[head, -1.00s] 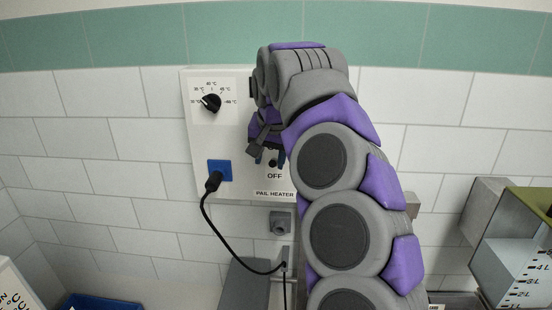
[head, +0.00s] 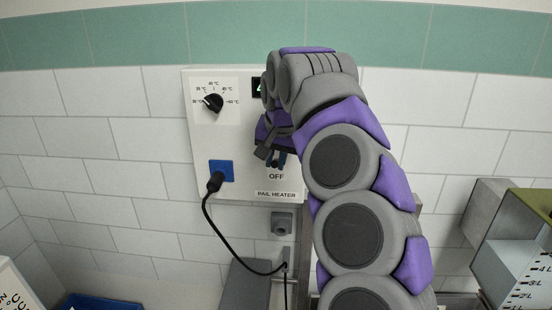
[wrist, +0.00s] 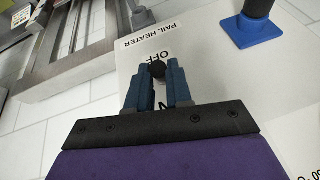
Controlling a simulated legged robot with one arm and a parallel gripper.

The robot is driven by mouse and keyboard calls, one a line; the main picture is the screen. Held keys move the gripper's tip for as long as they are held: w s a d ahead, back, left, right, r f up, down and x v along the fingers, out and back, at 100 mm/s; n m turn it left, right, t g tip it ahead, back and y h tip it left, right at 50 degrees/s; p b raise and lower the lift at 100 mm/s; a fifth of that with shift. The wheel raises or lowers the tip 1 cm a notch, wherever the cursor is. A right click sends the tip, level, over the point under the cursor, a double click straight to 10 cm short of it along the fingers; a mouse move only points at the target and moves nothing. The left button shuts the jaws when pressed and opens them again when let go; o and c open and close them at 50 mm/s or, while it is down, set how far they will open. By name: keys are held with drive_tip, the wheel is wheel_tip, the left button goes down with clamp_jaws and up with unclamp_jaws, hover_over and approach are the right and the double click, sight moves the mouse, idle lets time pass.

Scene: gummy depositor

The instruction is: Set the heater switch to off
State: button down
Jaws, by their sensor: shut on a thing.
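The pail heater panel (head: 235,140) is a white box on the tiled wall, with the word OFF (head: 276,176) low on its right part. My gripper (head: 276,161) is at the panel just above that word. In the wrist view my gripper (wrist: 162,75) has its blue fingers closed around the black heater switch (wrist: 157,70). The switch's tip shows between the fingertips, right beside the OFF lettering. The rest of the switch is hidden by the fingers, so I cannot tell its exact setting. An upper label is mostly covered by my gripper.
A black temperature dial (head: 213,103) is at the panel's upper left. A blue socket (head: 221,171) below it holds a plug with a black cable (head: 215,228) hanging down. A metal hopper with litre marks (head: 515,265) stands at the right.

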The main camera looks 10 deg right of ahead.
drive_tip(key=shift+s+f+b, duration=0.1)
drive_tip(key=shift+f+b, duration=0.1)
drive_tip(key=shift+b, duration=0.55)
drive_tip(key=f+t+b, duration=0.1)
drive_tip(key=b, duration=0.3)
drive_tip(key=shift+s, duration=0.15)
drive_tip(key=f+t+h+b, duration=0.1)
drive_tip(key=t+b, duration=0.1)
drive_tip(key=b, duration=0.5)
drive_tip(key=f+t+b, duration=0.1)
drive_tip(key=t+b, duration=0.2)
drive_tip(key=b, duration=0.4)
drive_tip(key=f+t+h+b, duration=0.1)
drive_tip(key=f+t+b, duration=0.1)
drive_tip(key=b, duration=0.5)
drive_tip(key=shift+s+a+n+t+h, duration=0.2)
drive_tip(key=shift+s+n+t+h, duration=0.15)
drive_tip(key=shift+t, duration=0.35)
drive_tip(key=shift+r+b, duration=0.15)
drive_tip(key=shift+b, duration=0.35)
drive_tip(key=c, duration=1)
unclamp_jaws()
drive_tip(key=shift+a, duration=0.1)
drive_tip(key=shift+c, duration=0.2)
